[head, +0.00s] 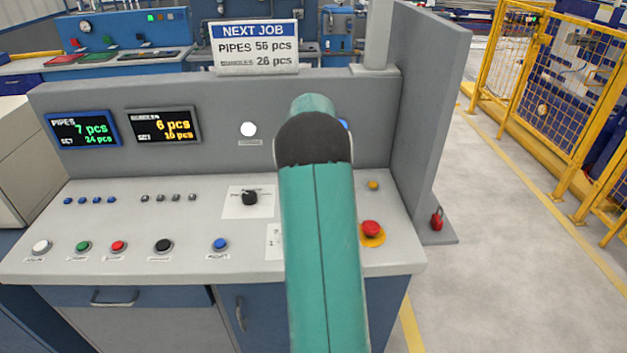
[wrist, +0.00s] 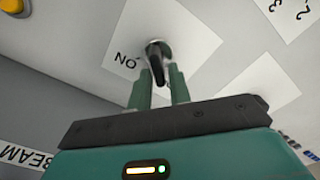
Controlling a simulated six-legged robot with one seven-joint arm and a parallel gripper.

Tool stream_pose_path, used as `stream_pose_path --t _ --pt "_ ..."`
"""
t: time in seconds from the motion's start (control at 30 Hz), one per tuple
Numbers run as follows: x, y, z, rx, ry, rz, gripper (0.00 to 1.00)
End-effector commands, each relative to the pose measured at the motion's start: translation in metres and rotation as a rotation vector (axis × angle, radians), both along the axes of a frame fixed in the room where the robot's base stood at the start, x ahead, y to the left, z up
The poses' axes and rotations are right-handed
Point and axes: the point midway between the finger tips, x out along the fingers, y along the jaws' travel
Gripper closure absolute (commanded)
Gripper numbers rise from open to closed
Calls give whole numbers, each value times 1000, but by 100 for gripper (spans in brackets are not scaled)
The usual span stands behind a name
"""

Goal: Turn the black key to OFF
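The black key (wrist: 155,67) shows in the wrist view on a white label (wrist: 192,50) with an upside-down ON beside it. Its handle runs roughly up and down in the picture. No OFF mark is visible; part of the label is hidden by my gripper. My gripper (wrist: 160,82) has its two green fingers apart, one on each side of the key. Gaps seem to remain between the fingers and the key, and I cannot tell whether either touches. In the head view my green arm hides the key and my gripper.
The grey console (head: 190,215) carries a black knob (head: 250,198) on a white label, a red mushroom button (head: 371,229) and a small yellow button (head: 373,185). Several push buttons line the front left. An upright panel with displays stands behind; a grey side wall (head: 425,120) closes the right.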

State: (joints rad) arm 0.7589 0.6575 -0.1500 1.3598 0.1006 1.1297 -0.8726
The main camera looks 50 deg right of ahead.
Motion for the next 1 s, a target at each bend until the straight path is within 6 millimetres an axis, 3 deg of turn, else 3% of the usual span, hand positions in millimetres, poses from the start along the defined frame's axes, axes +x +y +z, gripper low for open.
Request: stream_pose_path --t 0.33,0.47,1.0 --pt "0 0 0 1 1 -1 68" --pt "0 0 8 0 0 -1 68" --pt "0 0 116 -1 -2 -1 68"
